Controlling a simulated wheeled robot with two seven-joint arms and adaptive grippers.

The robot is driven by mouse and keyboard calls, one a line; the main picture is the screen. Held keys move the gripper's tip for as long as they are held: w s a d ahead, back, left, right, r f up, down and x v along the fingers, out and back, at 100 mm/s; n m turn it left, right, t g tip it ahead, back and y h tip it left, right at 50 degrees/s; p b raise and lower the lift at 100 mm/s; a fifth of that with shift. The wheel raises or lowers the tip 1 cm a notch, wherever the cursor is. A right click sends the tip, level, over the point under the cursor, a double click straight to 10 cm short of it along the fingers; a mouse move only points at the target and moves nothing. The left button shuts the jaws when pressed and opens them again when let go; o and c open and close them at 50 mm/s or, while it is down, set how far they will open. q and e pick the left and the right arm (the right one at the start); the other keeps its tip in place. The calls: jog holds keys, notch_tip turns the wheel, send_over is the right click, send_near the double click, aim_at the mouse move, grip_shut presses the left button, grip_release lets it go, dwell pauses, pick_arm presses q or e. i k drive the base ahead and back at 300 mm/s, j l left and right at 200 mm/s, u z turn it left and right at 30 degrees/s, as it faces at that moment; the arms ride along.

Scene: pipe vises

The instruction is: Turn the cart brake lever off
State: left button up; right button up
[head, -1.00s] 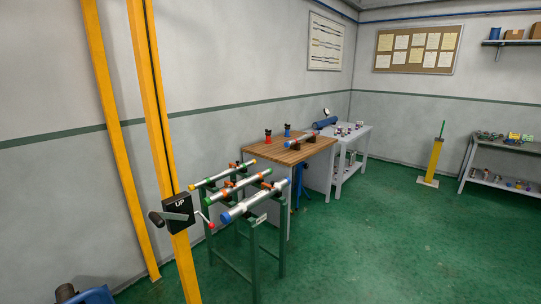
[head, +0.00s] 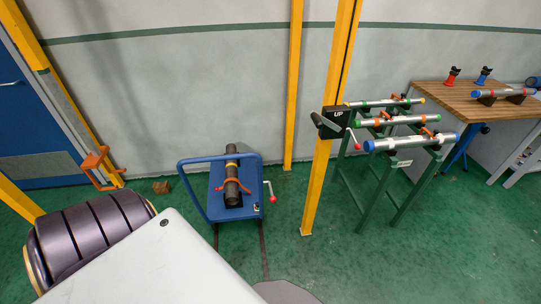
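A blue cart (head: 216,208) with a looped push handle stands on the floor left of the yellow post. At the cart's right side is a thin lever with a red knob (head: 272,198), which looks like the brake lever. A small pale label (head: 256,207) sits beside it, too small to read. Neither of my grippers is in view; only parts of my body show at the lower left and bottom.
A yellow post (head: 324,178) carries a black "UP" box (head: 337,116) with a crank. Right of it stands a green pipe rack (head: 395,197) with several pipes, then a wooden bench (head: 445,98). An orange bracket (head: 93,161) is at left. Green floor (head: 440,260) is clear at right.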

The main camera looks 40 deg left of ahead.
aim_at(273, 198)
jog(key=k+j, duration=0.25)
jog(key=j, duration=0.15)
jog(key=k+j, duration=0.3)
jog(key=j, duration=0.15)
jog(key=k+j+u, duration=0.1)
jog(key=k+j, duration=0.15)
jog(key=j, duration=0.15)
jog(key=k+j, duration=0.25)
jog(key=j, duration=0.2)
jog(key=k+j, duration=0.25)
jog(key=j, duration=0.15)
